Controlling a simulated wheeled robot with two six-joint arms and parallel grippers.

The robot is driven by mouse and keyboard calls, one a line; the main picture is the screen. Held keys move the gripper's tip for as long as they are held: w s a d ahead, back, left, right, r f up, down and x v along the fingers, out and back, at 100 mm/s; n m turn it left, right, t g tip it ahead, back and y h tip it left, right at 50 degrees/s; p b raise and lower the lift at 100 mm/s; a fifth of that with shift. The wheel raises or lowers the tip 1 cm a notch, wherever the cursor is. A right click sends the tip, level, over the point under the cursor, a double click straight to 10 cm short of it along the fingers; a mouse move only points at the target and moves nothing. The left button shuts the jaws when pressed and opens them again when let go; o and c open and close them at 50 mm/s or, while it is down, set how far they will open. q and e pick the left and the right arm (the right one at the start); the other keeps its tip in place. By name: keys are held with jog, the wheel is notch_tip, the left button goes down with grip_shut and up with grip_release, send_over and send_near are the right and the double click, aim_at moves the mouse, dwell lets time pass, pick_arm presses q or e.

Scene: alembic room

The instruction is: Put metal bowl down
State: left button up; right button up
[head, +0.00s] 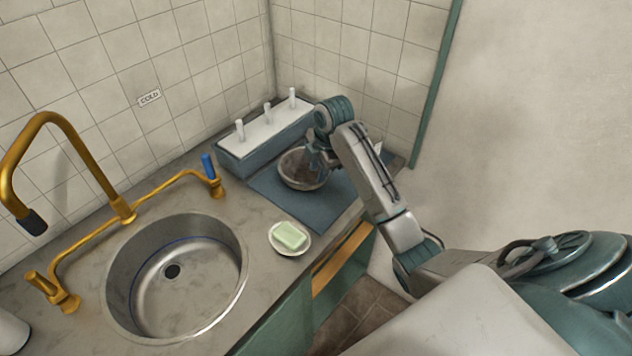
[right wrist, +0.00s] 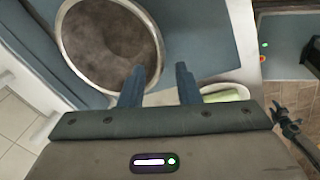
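The metal bowl (head: 301,170) rests on the blue mat (head: 308,210) at the back of the counter. In the right wrist view the bowl (right wrist: 105,40) looks round with a bright rim and a dark brownish inside. My right gripper (head: 316,163) is at the bowl's right side. In the right wrist view my right gripper (right wrist: 159,80) has its fingers apart: one overlaps the bowl's inside, the other is outside the rim. The rim passes between them, with a visible gap.
A grey rack with white pegs (head: 262,137) stands behind the bowl against the tiles. A green soap on a white dish (head: 290,252) is in front of the mat. A round sink (head: 170,303) with brass taps is at the left. The mat's front part is clear.

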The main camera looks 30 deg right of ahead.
jog(key=p+v, duration=0.3)
jog(key=v, duration=0.3)
jog(key=shift+r, duration=0.2)
jog(key=shift+s+f, duration=0.1)
